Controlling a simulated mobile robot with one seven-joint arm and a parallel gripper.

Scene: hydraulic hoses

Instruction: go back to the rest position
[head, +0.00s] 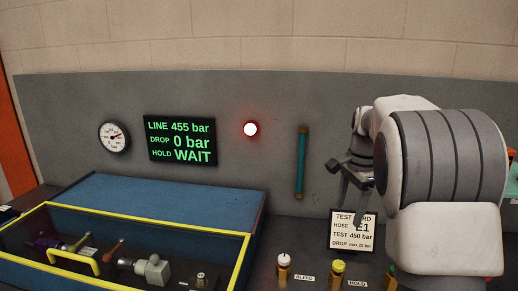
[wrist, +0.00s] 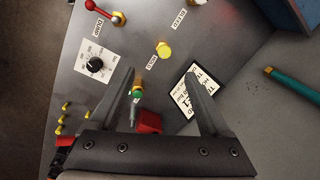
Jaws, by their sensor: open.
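My gripper (head: 352,172) is raised in front of the grey back panel at the right of the head view, above the test card (head: 352,232). In the wrist view its two fingers (wrist: 162,85) are spread apart with nothing held between them. Below them is the bench with the yellow HOLD knob (wrist: 165,49), a green-topped fitting (wrist: 138,92) and the test card (wrist: 192,92). The card reads hose E1, test 450 bar. My gripper appears clear of these things, though its exact height above them is hard to tell.
The display (head: 180,140) reads line 455 bar, drop 0 bar, hold WAIT. A red-rimmed lamp (head: 250,129) glows beside it. A gauge (head: 114,137) and teal bar (head: 301,162) are on the panel. A yellow-framed case (head: 242,255) stands left. A red-knobbed lever (wrist: 90,5) and dial (wrist: 95,65) also show.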

